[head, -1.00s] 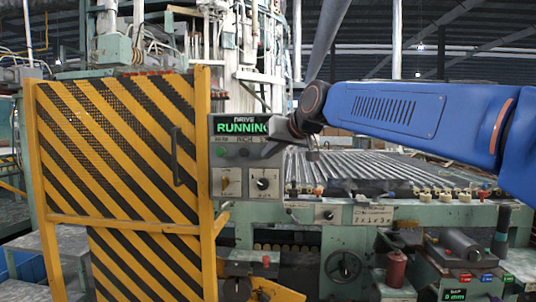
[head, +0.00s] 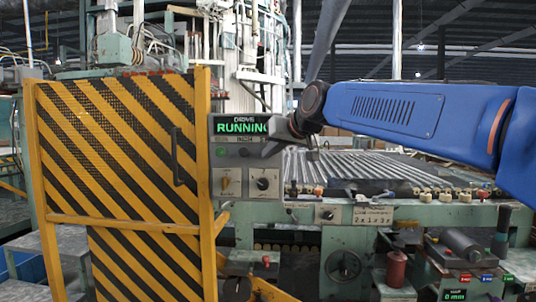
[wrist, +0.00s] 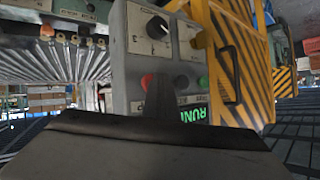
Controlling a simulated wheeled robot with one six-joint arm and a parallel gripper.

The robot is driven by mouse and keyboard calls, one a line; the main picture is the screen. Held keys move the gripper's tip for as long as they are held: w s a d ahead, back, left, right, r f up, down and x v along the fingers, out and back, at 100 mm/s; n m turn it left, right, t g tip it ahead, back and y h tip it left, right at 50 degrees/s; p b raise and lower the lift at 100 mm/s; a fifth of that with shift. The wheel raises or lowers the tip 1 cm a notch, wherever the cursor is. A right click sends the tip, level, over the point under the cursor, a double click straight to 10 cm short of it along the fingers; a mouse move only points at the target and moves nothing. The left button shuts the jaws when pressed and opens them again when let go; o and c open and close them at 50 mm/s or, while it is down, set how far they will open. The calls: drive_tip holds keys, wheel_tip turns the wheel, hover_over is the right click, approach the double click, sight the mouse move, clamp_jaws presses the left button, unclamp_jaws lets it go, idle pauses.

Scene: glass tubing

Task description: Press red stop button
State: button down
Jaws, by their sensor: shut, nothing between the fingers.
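The red button (wrist: 147,81) is on the grey control panel (wrist: 124,55), partly covered by my gripper in the wrist view. A dark button (wrist: 182,82) and a green button (wrist: 203,82) sit beside it in a row. In the head view the panel (head: 232,168) stands right of the striped gate, and my gripper (head: 270,149) is in front of its right side, hiding the red button. My gripper (wrist: 160,82) is shut and empty, its tip at the red button. I cannot tell whether it touches. The display (head: 241,127) reads RUNNING in green.
The yellow-and-black striped gate (head: 120,150) stands close to the panel's left side. A dark knob (head: 263,183) and a yellowish switch (head: 226,183) sit below the buttons. A bed of glass tubes (head: 350,165) runs behind and right of the panel.

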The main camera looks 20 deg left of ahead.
drive_tip(key=shift+s+d, duration=0.2)
drive_tip(key=shift+s, duration=0.5)
drive_tip(key=s, duration=0.2)
drive_tip(key=s+d, duration=0.1)
drive_tip(key=s, duration=0.2)
drive_tip(key=shift+d, duration=0.1)
drive_tip(key=shift+w+d, duration=0.1)
idle(0.8)
drive_tip(key=s+d+f+m+h, duration=0.15)
drive_tip(key=d+f, duration=0.45)
drive_tip(key=d, duration=0.6)
drive_tip(key=s+d+f+m+h, duration=0.1)
drive_tip(key=s+d+f+h, duration=0.3)
drive_tip(key=d, duration=0.7)
drive_tip(key=s+d+f+m, duration=0.1)
drive_tip(key=d+f, duration=0.6)
drive_tip(key=d, duration=0.5)
drive_tip(key=s+d+f+m+g+h, duration=0.1)
drive_tip(key=s+d+f+m+h, duration=0.1)
drive_tip(key=s+d+f, duration=0.7)
drive_tip(key=s+d+f+m+g+h, duration=0.2)
drive_tip(key=s+d+f, duration=0.7)
drive_tip(key=s+f, duration=0.3)
drive_tip(key=shift+s+d+f, duration=0.3)
drive_tip(key=shift+f, duration=0.6)
